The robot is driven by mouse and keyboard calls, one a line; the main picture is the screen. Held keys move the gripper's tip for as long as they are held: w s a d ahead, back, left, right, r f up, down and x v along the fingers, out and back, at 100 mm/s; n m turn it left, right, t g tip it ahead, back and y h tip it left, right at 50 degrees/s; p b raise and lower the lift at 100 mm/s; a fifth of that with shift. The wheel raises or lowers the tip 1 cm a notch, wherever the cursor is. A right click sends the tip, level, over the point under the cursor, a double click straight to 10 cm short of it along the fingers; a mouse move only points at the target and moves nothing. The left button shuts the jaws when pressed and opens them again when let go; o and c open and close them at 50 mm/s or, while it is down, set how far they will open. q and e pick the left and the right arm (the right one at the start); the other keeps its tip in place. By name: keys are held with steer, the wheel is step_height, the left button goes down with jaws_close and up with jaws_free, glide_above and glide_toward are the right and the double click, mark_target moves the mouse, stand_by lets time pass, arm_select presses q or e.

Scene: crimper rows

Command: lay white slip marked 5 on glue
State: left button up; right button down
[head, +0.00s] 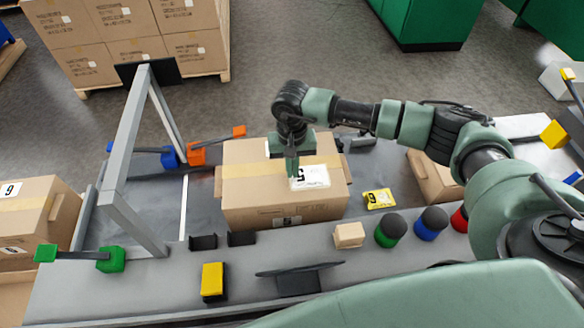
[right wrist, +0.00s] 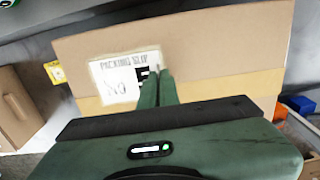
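The white slip marked 5 (head: 312,178) lies flat at the top of a cardboard box (head: 245,188) on the bench, right of the box's middle. In the right wrist view the slip (right wrist: 108,78) reads "packing slip No", its digit partly covered by my fingers. My right gripper (head: 292,172) points down over the slip's left edge, fingers close together. The right wrist view shows the fingertips (right wrist: 157,74) at the slip; I cannot tell whether they pinch it. No glue shows; the box top under the slip is hidden. My left gripper is not in view.
A grey frame (head: 128,150) rises at left. Another box (head: 432,178) is at right.

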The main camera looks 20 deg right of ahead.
steer(key=c, duration=1.6)
jaws_free()
steer(key=shift+r, duration=0.1)
step_height(320, 180, up, 8)
steer(key=shift+f+b, duration=0.2)
steer(key=shift+b, duration=0.85)
